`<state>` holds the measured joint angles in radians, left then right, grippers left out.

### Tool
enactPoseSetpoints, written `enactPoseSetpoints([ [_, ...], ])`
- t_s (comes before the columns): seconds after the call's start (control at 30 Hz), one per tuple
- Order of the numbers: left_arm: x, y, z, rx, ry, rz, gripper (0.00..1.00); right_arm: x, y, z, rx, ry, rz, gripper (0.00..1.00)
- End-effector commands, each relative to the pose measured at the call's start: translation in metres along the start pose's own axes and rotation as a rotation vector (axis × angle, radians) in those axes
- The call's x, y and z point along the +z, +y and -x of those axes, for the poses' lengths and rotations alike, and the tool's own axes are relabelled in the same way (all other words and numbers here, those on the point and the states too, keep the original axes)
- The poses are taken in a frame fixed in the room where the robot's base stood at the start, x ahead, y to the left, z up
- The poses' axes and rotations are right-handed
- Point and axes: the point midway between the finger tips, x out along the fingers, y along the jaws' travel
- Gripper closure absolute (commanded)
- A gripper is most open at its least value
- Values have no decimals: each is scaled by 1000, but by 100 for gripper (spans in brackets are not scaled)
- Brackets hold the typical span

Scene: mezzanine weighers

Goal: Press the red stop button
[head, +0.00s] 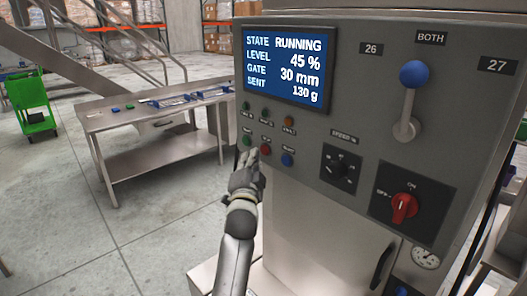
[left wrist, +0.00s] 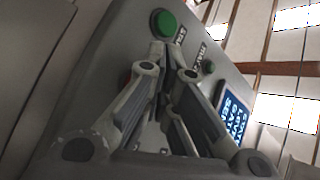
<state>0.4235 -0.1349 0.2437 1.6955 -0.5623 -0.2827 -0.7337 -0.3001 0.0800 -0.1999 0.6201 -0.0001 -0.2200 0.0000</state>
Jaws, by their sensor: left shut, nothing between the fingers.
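The red stop button (head: 266,149) sits in the lower button row of the grey control panel (head: 330,130), between a green button (head: 246,141) and a blue button (head: 287,159). My left gripper (head: 254,157) is shut and empty, with its tips at the panel close beside the red button. I cannot tell whether they touch it. In the left wrist view the shut fingers (left wrist: 170,60) reach toward the panel; the green button (left wrist: 163,23) shows beyond them, and a sliver of red shows behind a finger. The screen (head: 285,68) reads RUNNING. My right gripper is not in view.
Small lamps sit above the buttons. A speed knob (head: 341,170), a red rotary switch (head: 403,208) and a blue-topped lever (head: 413,78) are to the right. A steel table (head: 150,110) with small items and a green trolley (head: 30,105) stand to the left.

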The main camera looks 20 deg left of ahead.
Motion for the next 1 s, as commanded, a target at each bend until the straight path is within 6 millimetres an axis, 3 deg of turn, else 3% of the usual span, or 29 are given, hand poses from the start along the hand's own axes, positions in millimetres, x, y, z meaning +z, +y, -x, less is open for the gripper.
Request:
enactPoseSetpoints([
  [1.0, -6, 6, -7, 0, 0, 0, 100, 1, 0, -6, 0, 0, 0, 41],
])
